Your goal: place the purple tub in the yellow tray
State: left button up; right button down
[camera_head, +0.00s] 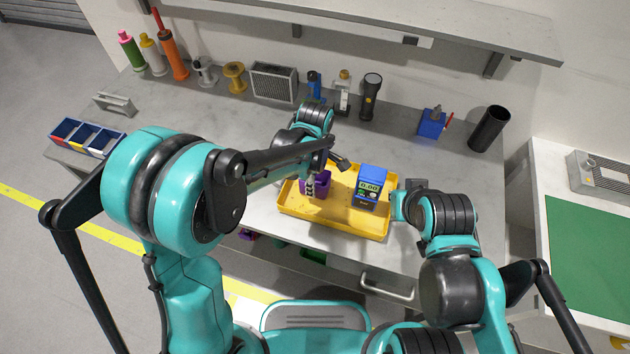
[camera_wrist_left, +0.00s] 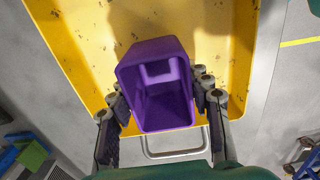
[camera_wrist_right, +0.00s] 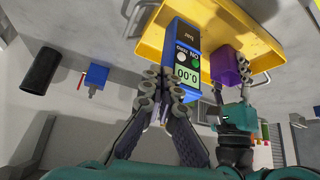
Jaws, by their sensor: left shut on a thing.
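The purple tub (camera_head: 318,186) is between the fingers of my left gripper (camera_wrist_left: 163,100), which is shut on it. In the left wrist view the tub (camera_wrist_left: 160,55) is open toward the camera and overlaps the tray's near edge. The yellow tray (camera_head: 335,225) lies on the grey bench, and the tub is over its left part. I cannot tell whether the tub touches the tray floor. My right gripper (camera_wrist_right: 165,80) is at the tray's right side, with its fingertips close together in front of the blue meter; whether they are fully shut is unclear.
The blue meter (camera_head: 370,185) with a lit display stands in the tray's right part. Bottles, spools, a grey vented box (camera_head: 273,83) and a torch (camera_head: 370,95) line the bench's back. A black cylinder (camera_head: 489,129) and a blue holder (camera_head: 431,123) stand at the right.

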pick_arm(q)
jog(key=shift+f, duration=0.2)
jog(key=o, duration=1.2)
jog(key=shift+c, duration=0.2)
jog(key=shift+r, duration=0.15)
jog(key=shift+r, duration=0.3)
notch_tip(320, 180, up, 12)
jog(key=p, duration=0.3)
jog(key=shift+f+p, duration=0.15)
jog(key=shift+p, duration=0.25)
